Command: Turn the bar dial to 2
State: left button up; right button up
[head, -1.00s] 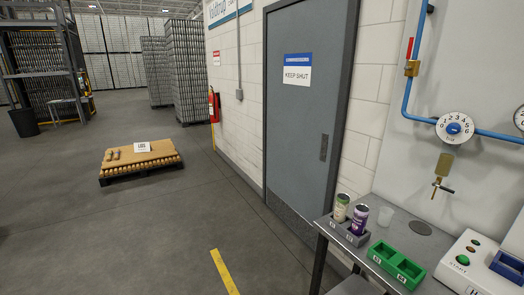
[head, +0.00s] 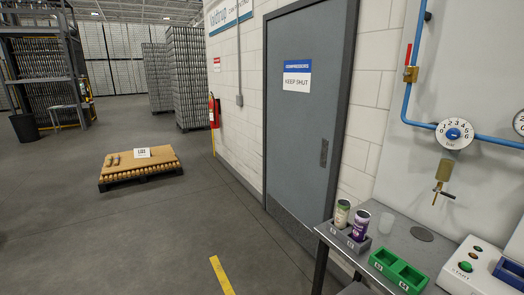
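A round white dial (head: 454,133) with a blue centre and numbers around its rim is on the wall at the right, in line with a blue pipe (head: 409,95). Small lettering below its centre is too blurred to read with certainty. The setting of the dial is too small to tell. A second round white dial (head: 519,123) is cut off by the right edge of the view. Neither of my grippers is in view.
Open floor lies left.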

aim_at(453, 133)
jog(key=z, duration=1.4)
jog(key=i, duration=1)
